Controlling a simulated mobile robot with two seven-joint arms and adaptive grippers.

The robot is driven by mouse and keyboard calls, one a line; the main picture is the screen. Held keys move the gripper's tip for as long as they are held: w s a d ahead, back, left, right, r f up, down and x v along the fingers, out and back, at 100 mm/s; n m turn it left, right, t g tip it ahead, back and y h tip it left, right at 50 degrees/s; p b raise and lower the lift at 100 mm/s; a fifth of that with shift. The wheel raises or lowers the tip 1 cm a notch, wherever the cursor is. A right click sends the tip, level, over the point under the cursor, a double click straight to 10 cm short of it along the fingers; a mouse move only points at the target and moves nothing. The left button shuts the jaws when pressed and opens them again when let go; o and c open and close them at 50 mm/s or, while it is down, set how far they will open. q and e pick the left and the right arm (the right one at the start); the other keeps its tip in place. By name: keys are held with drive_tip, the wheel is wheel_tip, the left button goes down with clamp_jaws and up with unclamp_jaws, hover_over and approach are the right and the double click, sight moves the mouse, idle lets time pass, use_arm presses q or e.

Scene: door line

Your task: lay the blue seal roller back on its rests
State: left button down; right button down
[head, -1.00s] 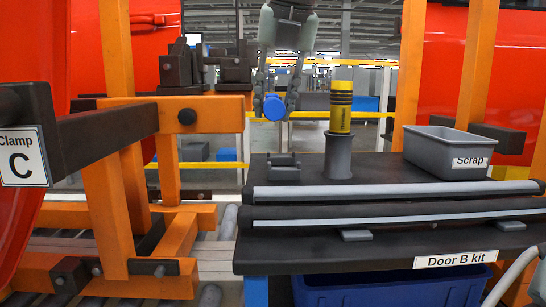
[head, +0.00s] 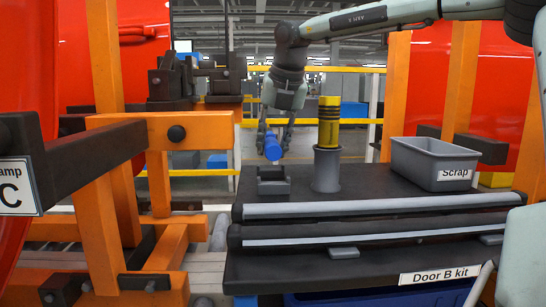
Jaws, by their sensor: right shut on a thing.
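The blue seal roller (head: 272,147) is in the head view, left of centre. My right gripper (head: 275,136), its arm coming in from the right, points down and is shut on the roller. The roller appears to be above the bench top, with its near end toward me. Just below it in the picture, a small dark grey cradle (head: 273,187), which looks like the rests, stands at the bench's left end. It looks empty, and a gap shows between it and the roller. My left gripper is not in view.
A yellow and black cylinder (head: 328,122) stands in a grey holder (head: 327,171) close right of the cradle. A grey Scrap bin (head: 415,163) sits farther right. An orange frame (head: 190,130) stands left.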

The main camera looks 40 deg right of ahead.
drive_tip(key=shift+w+d+f, duration=0.15)
drive_tip(key=shift+d, duration=0.05)
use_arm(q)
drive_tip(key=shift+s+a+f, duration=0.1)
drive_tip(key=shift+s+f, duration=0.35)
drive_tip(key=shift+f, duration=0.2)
use_arm(e)
drive_tip(key=shift+f, duration=1.75)
drive_tip(key=shift+f, duration=0.15)
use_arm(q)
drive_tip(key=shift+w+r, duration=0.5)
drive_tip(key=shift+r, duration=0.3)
use_arm(e)
drive_tip(key=shift+f, duration=0.1)
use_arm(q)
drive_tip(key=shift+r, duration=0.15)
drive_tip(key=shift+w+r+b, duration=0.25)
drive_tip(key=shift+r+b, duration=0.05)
use_arm(e)
drive_tip(key=shift+f, duration=0.1)
